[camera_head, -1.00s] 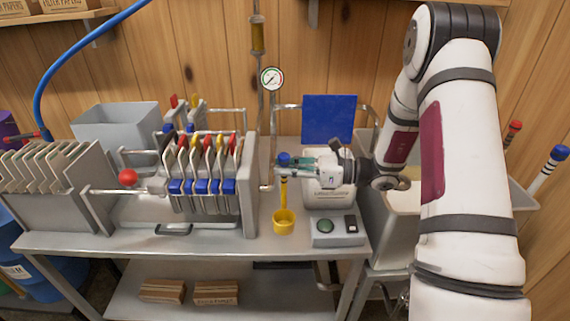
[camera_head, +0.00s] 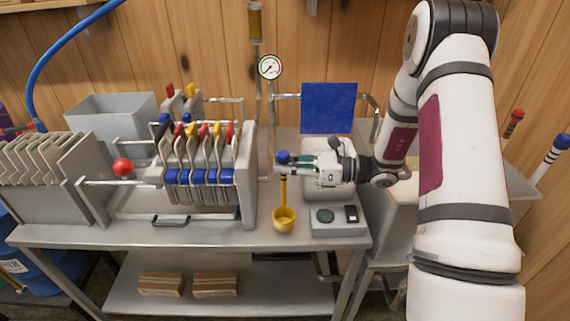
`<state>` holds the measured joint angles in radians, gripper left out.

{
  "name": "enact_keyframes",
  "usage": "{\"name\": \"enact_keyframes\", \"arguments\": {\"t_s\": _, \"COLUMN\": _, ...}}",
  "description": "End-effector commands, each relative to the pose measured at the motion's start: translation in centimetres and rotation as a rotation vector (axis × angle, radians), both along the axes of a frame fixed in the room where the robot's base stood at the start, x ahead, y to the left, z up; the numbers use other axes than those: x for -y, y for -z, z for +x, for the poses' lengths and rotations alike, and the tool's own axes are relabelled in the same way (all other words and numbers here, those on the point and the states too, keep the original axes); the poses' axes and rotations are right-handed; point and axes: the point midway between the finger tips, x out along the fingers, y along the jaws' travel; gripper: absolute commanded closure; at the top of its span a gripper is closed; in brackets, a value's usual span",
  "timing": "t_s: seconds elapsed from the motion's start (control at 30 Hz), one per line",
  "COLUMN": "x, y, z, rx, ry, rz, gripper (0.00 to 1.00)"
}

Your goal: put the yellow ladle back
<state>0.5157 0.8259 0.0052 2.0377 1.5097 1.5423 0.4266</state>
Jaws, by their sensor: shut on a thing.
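The yellow ladle (camera_head: 284,218) hangs upright, its cup low and its thin handle rising to a dark blue knob at the top. My gripper (camera_head: 289,160) points left and is shut on the upper part of the handle, just below the knob. The ladle's holding place is not clear in this view.
A filter press (camera_head: 247,190) with coloured plate handles stands left of the ladle. A grey box with a green button (camera_head: 338,228) sits close to its right. Behind are a white container (camera_head: 322,184), a blue panel (camera_head: 329,108) and a gauge (camera_head: 270,67). Two long handles (camera_head: 511,125) stand at right.

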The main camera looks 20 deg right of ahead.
Motion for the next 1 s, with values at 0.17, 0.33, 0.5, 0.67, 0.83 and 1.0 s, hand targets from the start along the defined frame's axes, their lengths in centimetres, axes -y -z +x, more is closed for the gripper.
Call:
{"name": "enact_keyframes", "arguments": {"t_s": 0.17, "x": 0.0, "y": 0.7, "z": 0.0, "rx": 0.000, "ry": 0.000, "rz": 0.000, "gripper": 1.00}}
{"name": "enact_keyframes", "arguments": {"t_s": 0.33, "x": 0.0, "y": 0.6, "z": 0.0, "rx": 0.000, "ry": 0.000, "rz": 0.001, "gripper": 1.00}}
{"name": "enact_keyframes", "arguments": {"t_s": 0.5, "x": 0.0, "y": 1.1, "z": 0.0, "rx": 0.000, "ry": 0.000, "rz": 0.001, "gripper": 1.00}}
{"name": "enact_keyframes", "arguments": {"t_s": 0.67, "x": 0.0, "y": 1.5, "z": 0.0, "rx": 0.000, "ry": 0.000, "rz": 0.001, "gripper": 1.00}}
{"name": "enact_keyframes", "arguments": {"t_s": 0.83, "x": 0.0, "y": 1.5, "z": 0.0, "rx": 0.000, "ry": 0.000, "rz": 0.001, "gripper": 1.00}}
{"name": "enact_keyframes", "arguments": {"t_s": 1.0, "x": 0.0, "y": 1.5, "z": 0.0, "rx": 0.000, "ry": 0.000, "rz": 0.001, "gripper": 0.61}}
